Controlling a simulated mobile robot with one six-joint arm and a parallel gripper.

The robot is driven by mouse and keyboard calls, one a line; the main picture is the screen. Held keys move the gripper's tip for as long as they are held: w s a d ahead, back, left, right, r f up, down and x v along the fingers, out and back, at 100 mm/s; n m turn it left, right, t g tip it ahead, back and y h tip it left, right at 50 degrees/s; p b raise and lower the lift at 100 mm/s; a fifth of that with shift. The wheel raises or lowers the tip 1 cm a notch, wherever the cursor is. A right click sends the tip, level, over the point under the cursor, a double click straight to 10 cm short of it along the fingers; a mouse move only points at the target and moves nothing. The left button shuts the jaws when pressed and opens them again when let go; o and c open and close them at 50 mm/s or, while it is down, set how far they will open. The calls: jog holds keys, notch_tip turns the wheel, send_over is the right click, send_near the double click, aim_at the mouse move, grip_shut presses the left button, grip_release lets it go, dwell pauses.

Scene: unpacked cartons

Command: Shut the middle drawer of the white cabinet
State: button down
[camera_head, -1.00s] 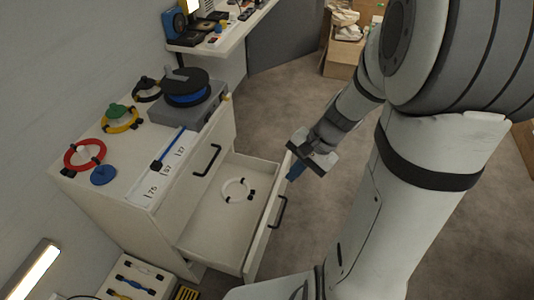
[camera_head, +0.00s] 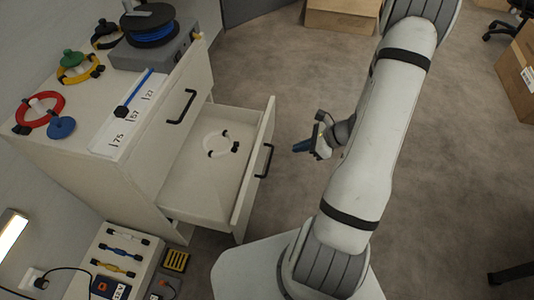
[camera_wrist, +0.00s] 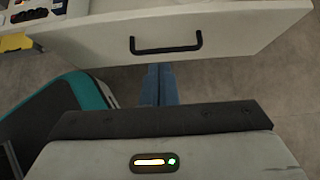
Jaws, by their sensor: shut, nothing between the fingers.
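The white cabinet (camera_head: 88,177) stands at the left in the head view. Its upper drawer, with a black handle (camera_head: 182,106), is shut. The drawer below it (camera_head: 190,205) is pulled well out, and a white cable ring (camera_head: 219,143) lies inside. Its front panel carries a black handle (camera_head: 265,161), which appears to be the handle in the wrist view (camera_wrist: 165,49). My gripper (camera_head: 298,146) is shut and empty, outside the drawer and facing its front. Its blue fingers (camera_wrist: 160,82) point at the panel just below the handle in the wrist view; contact cannot be told.
Coloured cable rings and a grey box with a black-and-blue spool (camera_head: 150,28) sit on the cabinet top. A tray of short cables (camera_head: 118,256) lies low in front. Carpet (camera_head: 440,170) is open to the right; cardboard boxes (camera_head: 342,14) stand farther off.

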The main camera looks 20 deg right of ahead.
aim_at(258, 154)
jog(key=b+x, duration=0.1)
jog(key=x, duration=0.3)
jog(key=r+b+x, duration=0.1)
jog(key=x, duration=0.2)
jog(key=a+b+x, duration=0.1)
jog(key=x, duration=0.3)
jog(key=shift+w+a, duration=0.3)
jog(key=shift+w+a+r, duration=0.1)
jog(key=shift+w+a, duration=0.2)
jog(key=shift+a, duration=0.2)
jog(key=shift+w, duration=0.1)
